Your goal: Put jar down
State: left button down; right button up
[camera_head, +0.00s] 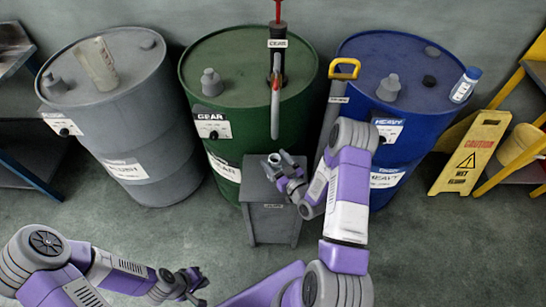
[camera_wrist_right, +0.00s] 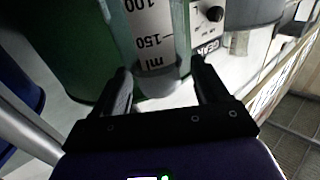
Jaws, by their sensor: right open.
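A clear jar (camera_wrist_right: 152,40) with ml marks stands between the fingers of my right gripper (camera_wrist_right: 163,82) in the right wrist view. In the head view, my right gripper (camera_head: 279,166) is over the top of the small grey cabinet (camera_head: 272,222). The jar is hard to make out there beside the fingers. My left gripper (camera_head: 196,284) hangs over the floor at the lower left, away from the cabinet; its finger gap is unclear.
A grey drum (camera_head: 150,130), a green drum (camera_head: 215,95) and a blue drum (camera_head: 400,130) stand behind. The green drum carries a pump with a red handle (camera_head: 278,10). Another clear container (camera_head: 97,62) is on the grey drum. A yellow caution sign (camera_head: 470,155) stands at right.

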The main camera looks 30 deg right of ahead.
pick_arm(q)
jog(key=shift+r+p, duration=0.45)
jog(key=shift+r, duration=0.05)
pick_arm(e)
jog(key=s, duration=1)
jog(key=shift+d, duration=0.35)
pick_arm(q)
jog(key=shift+s, duration=0.1)
pick_arm(e)
jog(key=shift+s, duration=0.15)
